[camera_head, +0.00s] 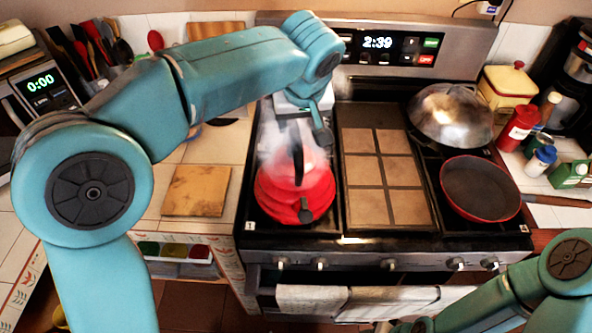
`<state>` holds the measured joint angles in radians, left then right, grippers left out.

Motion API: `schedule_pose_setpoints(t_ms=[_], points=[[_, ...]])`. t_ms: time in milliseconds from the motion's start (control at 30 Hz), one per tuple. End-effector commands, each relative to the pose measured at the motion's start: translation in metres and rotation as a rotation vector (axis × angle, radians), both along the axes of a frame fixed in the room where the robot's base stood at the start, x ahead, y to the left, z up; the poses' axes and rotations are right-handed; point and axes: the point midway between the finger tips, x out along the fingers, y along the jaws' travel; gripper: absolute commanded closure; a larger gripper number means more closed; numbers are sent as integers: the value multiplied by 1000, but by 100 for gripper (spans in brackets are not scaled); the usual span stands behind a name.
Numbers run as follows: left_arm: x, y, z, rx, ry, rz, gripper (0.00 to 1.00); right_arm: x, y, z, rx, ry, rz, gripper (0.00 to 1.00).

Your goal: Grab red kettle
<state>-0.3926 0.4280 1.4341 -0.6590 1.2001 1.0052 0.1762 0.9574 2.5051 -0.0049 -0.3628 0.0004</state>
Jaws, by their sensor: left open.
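The red kettle (290,198) stands upright on the left side of the stove, with a dark handle on top and steam around its upper part. My left arm comes in from the left and arches over, so that my left gripper (300,123) points down just above and behind the kettle's handle. The left gripper is open, with no kettle part visibly held; steam blurs the space between its fingers. Whether it touches the handle I cannot tell. My right arm shows at the lower right, and its gripper's fingers are not clearly in view.
A tiled griddle (385,180) lies right of the kettle. A red-rimmed pan (478,188) and a domed metal wok or lid (450,115) sit on the right burners. A wooden board (196,190) lies on the left counter. Towels (365,300) hang on the oven's front rail.

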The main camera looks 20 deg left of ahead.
Motion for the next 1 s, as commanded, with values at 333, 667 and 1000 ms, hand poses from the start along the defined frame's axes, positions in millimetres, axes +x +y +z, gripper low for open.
schedule_pose_setpoints(t_ms=[333, 667, 1000], points=[[15, 9, -32, 1, 4, 0, 45, 0, 0, 11, 0, 0, 0, 57], [29, 17, -66, -2, 0, -2, 45, 0, 0, 19, 0, -1, 0, 57], [28, 17, -65, -2, 0, -2, 100, 0, 0, 19, 0, 0, 0, 57]])
